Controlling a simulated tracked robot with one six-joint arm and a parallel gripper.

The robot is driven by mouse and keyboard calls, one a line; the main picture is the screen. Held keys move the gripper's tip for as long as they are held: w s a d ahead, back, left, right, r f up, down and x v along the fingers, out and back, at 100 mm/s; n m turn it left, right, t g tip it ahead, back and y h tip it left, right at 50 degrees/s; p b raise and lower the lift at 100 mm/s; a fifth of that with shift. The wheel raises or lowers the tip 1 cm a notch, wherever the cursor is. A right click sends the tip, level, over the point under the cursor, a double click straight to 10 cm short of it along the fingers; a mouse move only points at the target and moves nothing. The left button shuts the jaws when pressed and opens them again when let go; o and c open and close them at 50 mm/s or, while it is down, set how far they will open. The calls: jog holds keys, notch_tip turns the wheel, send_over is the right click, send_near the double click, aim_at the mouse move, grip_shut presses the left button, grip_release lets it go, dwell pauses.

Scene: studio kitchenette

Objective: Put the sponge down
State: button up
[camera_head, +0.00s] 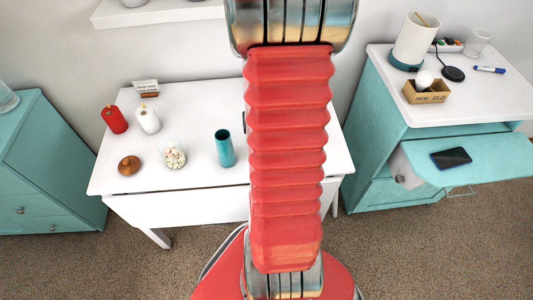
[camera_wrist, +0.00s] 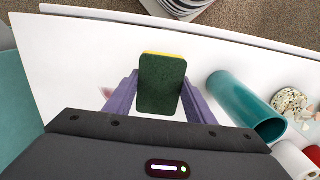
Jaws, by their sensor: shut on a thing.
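The sponge (camera_wrist: 161,84), dark green with a thin yellow edge, shows in the wrist view between the two purple fingers of my gripper (camera_wrist: 158,92). My gripper is shut on it. The white table (camera_wrist: 75,55) lies beneath; I cannot tell whether the sponge touches it. In the head view my red arm hides the gripper and the sponge, and covers the right part of the white table (camera_head: 190,100).
On the table are a teal cup (camera_head: 224,148), a glass of pale pieces (camera_head: 173,155), a brown round object (camera_head: 129,165), and red (camera_head: 114,120) and white (camera_head: 147,120) spools. A teal cabinet (camera_head: 385,120) stands right, its drawer open with a phone (camera_head: 451,158).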

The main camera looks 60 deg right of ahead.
jog(key=shift+f, duration=0.15)
jog(key=shift+f, duration=2.05)
jog(key=shift+f, duration=0.1)
jog(key=o, duration=1.1)
jog(key=shift+r, duration=0.2)
notch_tip(320, 180, up, 12)
jog(key=shift+f, duration=0.1)
